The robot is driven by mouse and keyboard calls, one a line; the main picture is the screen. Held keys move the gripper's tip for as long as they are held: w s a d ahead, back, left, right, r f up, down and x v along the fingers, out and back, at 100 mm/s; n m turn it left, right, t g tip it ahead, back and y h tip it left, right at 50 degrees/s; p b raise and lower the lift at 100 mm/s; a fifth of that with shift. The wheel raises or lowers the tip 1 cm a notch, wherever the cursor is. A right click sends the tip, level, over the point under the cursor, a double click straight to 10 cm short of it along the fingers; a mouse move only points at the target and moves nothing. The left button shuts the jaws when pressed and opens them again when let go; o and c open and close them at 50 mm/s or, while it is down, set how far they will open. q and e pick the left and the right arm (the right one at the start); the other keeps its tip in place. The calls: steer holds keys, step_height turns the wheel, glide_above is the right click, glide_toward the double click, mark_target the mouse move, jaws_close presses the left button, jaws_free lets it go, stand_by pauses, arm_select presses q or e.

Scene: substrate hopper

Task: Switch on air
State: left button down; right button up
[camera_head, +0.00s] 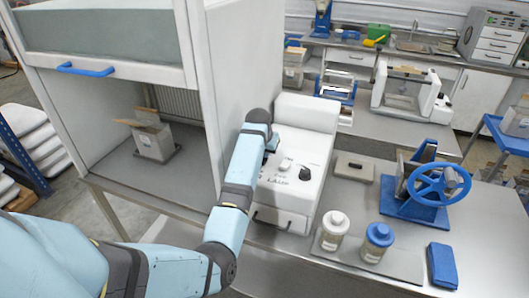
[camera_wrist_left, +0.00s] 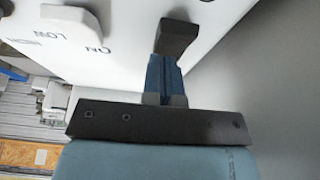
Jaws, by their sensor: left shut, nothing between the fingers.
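A white machine (camera_head: 308,115) stands on the bench right of the fume cabinet. Its sloped front panel has a pale knob (camera_head: 286,164) and a dark knob (camera_head: 305,173), with small lettering I cannot read in the head view. My left gripper (camera_head: 271,143) is at the panel's left side, left of the pale knob, partly hidden by my arm. In the left wrist view its fingers (camera_wrist_left: 177,40) are shut and empty, close to the white panel. A pale knob (camera_wrist_left: 75,22) lies left of them, apart from them, with dark lettering below. I cannot tell whether the fingertips touch anything. My right gripper is out of view.
The fume cabinet's side wall (camera_head: 245,60) rises close to my left arm. Two jars, one white-capped (camera_head: 334,228) and one blue-capped (camera_head: 377,238), stand right of the machine. A blue handwheel device (camera_head: 440,184) and a blue block (camera_head: 442,266) are farther right.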

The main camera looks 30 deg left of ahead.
arm_select(q)
steer(key=shift+s, duration=0.1)
steer(key=shift+s+r, duration=0.1)
steer(key=shift+s, duration=0.05)
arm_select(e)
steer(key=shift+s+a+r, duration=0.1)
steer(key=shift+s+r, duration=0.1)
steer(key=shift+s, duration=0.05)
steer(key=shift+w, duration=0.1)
